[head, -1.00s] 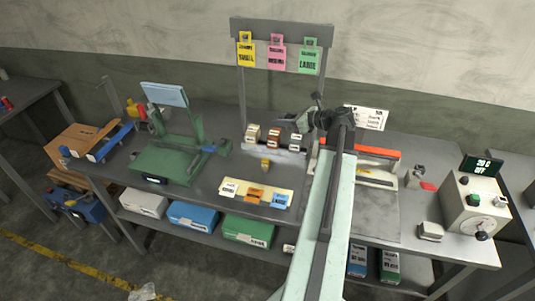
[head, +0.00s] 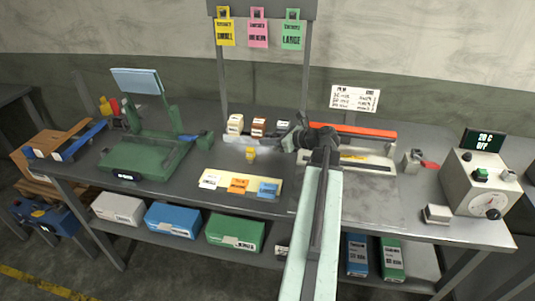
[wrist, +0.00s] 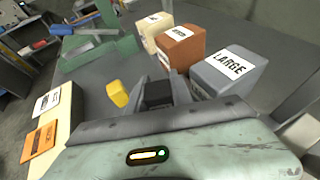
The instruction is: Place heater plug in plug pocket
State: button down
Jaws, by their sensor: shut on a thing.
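My gripper (head: 289,141) is over the middle of the bench, just right of the small labelled blocks. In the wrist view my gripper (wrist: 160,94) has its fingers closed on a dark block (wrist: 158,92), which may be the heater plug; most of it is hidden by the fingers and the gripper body. The control box (head: 478,185) at the right of the bench has a dial, and its display reads 20 C OFF. I cannot tell for sure which part is the plug pocket.
Brown (wrist: 180,48) and grey LARGE (wrist: 229,71) blocks stand close by my gripper. A yellow piece (head: 250,154) and a cream label tray (head: 224,190) lie to its left. A green stand (head: 150,150) is farther left. The sealer with the orange bar (head: 352,130) is at right.

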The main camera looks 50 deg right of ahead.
aim_at(269, 155)
notch_tip(269, 155, down, 4)
jog(key=b, duration=0.3)
jog(key=shift+b, duration=0.4)
jog(key=shift+r, duration=0.25)
jog(key=shift+f, duration=0.1)
jog(key=c, duration=1.6)
grip_release()
jog(key=shift+f, duration=0.1)
jog(key=shift+o, duration=1)
